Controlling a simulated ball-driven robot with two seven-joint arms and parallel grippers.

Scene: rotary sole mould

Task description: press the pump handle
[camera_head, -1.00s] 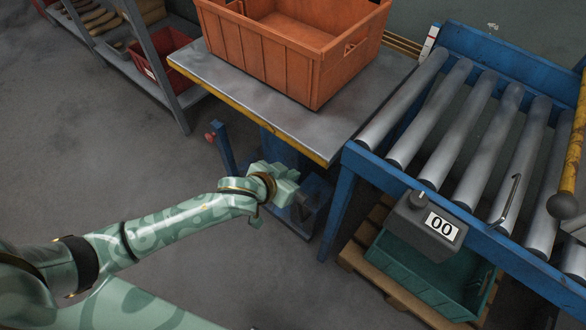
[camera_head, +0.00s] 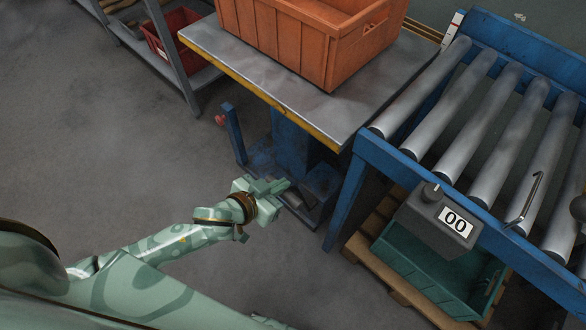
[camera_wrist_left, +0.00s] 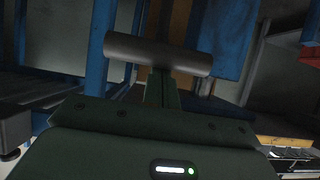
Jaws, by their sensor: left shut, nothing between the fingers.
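The pump handle (camera_wrist_left: 158,55) is a dark grey round bar lying crosswise in the left wrist view. In the head view a short grey bar (camera_head: 295,199), probably the same handle, shows low beside the blue lift base. My left gripper (camera_head: 281,186) is shut and empty, just above and left of that bar. In the left wrist view its fingers (camera_wrist_left: 163,88) point at the middle of the handle; contact cannot be told. My right gripper cannot be made out.
A lift table (camera_head: 270,88) with a yellow edge carries an orange crate (camera_head: 310,50) above the base. A blue roller conveyor (camera_head: 375,150) stands to the right, with a counter (camera_head: 440,218) reading 00 and a green crate (camera_head: 415,268) below. Floor at left is clear.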

